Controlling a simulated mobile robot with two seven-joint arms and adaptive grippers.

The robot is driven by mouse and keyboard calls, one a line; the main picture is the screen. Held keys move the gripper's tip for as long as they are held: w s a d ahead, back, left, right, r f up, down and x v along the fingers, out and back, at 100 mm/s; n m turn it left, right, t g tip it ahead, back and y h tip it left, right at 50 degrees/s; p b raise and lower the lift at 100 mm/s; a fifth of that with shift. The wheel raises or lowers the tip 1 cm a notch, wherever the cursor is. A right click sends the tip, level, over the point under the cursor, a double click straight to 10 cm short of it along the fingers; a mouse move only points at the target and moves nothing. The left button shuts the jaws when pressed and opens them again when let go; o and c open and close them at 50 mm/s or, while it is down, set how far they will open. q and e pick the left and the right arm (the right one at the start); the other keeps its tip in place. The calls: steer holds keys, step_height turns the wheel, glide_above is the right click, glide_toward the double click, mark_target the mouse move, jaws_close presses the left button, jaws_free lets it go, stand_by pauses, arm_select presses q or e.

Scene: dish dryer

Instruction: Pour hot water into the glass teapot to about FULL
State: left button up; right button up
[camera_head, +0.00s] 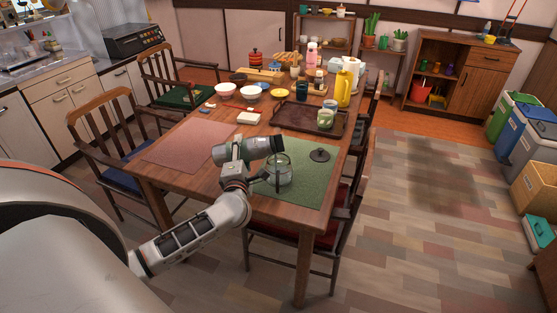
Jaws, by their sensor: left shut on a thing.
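The clear glass teapot (281,178) stands upright on the green placemat (308,187) at the table's near right corner. My left gripper (243,150) is shut on a grey-green cylindrical flask (263,144). The flask lies nearly level, its far end pointing right and above the teapot's top. A dark round lid (320,155) lies on the placemat to the right of the teapot. I cannot make out a water stream or the water level in the glass. My right gripper is not in view.
A pink placemat (187,144) lies to the left. A yellow jug (344,88) and bowls stand farther back. Chairs surround the wooden table.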

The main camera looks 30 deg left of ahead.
mark_target(244, 147)
arm_select(q)
steer(key=shift+w+r, duration=0.1)
steer(key=shift+r, duration=0.2)
steer(key=shift+d+r+m+p, duration=0.15)
steer(key=shift+m+p, duration=0.15)
steer(key=shift+p, duration=0.2)
steer(key=shift+w+r+m+p, duration=0.1)
steer(key=shift+r+m+p, duration=0.15)
steer(key=shift+p, duration=0.3)
stand_by(0.8)
steer(key=shift+d+r+m+p, duration=0.15)
steer(key=shift+r+m+p, duration=0.15)
steer(key=shift+p, duration=0.45)
stand_by(0.8)
steer(key=shift+w+r+m+p, duration=0.15)
steer(key=shift+m+p, duration=0.1)
steer(key=shift+p, duration=0.2)
steer(key=shift+r, duration=0.1)
stand_by(0.4)
steer(key=shift+d+r+m+p, duration=0.1)
steer(key=shift+r+m+p, duration=0.1)
steer(key=shift+m+p, duration=0.5)
stand_by(0.5)
